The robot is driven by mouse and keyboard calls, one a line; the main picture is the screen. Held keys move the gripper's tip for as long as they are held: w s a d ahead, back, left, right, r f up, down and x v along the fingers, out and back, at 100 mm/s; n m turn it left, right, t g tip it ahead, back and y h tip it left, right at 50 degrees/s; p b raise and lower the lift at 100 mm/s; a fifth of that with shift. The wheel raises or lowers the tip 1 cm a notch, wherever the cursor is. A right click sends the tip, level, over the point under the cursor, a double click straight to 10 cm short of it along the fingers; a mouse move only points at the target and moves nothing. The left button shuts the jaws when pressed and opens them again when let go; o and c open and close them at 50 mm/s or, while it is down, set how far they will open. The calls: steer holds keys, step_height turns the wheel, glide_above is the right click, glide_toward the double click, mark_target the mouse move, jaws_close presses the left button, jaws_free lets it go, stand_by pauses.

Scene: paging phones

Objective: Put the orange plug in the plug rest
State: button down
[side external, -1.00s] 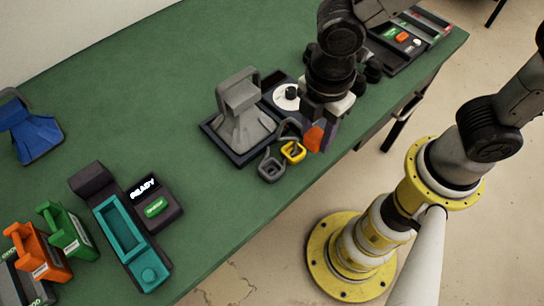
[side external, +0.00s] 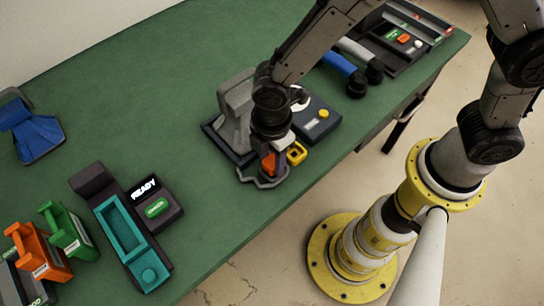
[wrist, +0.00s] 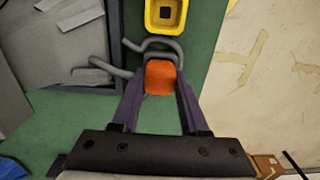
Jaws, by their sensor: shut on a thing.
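My gripper (wrist: 160,84) is shut on the orange plug (wrist: 160,77), which sits between the two fingertips in the wrist view. In the side view the plug (side external: 268,164) is low at the bench, in front of the grey device. A yellow square socket (wrist: 165,13) lies just beyond it; it also shows in the side view (side external: 296,153). A grey loop-shaped piece (side external: 262,182) is under the gripper and mostly hidden. A grey curved cord (wrist: 150,45) runs by the plug. I cannot tell whether the plug touches the grey piece.
A grey phone-like device (side external: 236,110) stands on a dark base close to the left of my gripper. A dial unit with a yellow button (side external: 323,114) is behind. The teal-tray unit (side external: 124,230) is left; open green bench (side external: 205,200) lies between.

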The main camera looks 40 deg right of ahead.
mark_target(272, 161)
steer(key=shift+f, duration=0.3)
steer(key=shift+c, duration=2.1)
jaws_free()
steer(key=shift+r, duration=0.1)
step_height(272, 161, up, 12)
steer(key=shift+r, duration=0.25)
steer(key=s+d+r+m+t+y, duration=0.1)
steer(key=d+r+m, duration=0.3)
steer(key=d, duration=0.3)
steer(key=d+r+m+t, duration=0.1)
steer(key=d+r+m, duration=0.2)
steer(key=d+r, duration=0.25)
steer(key=s+d+r+m+t+h, duration=0.1)
steer(key=s+d+m+t, duration=0.2)
steer(key=s+d+m, duration=0.7)
steer(key=shift+d+r+m+t, duration=0.25)
steer(key=shift+d+m, duration=0.25)
steer(key=shift+d, duration=0.75)
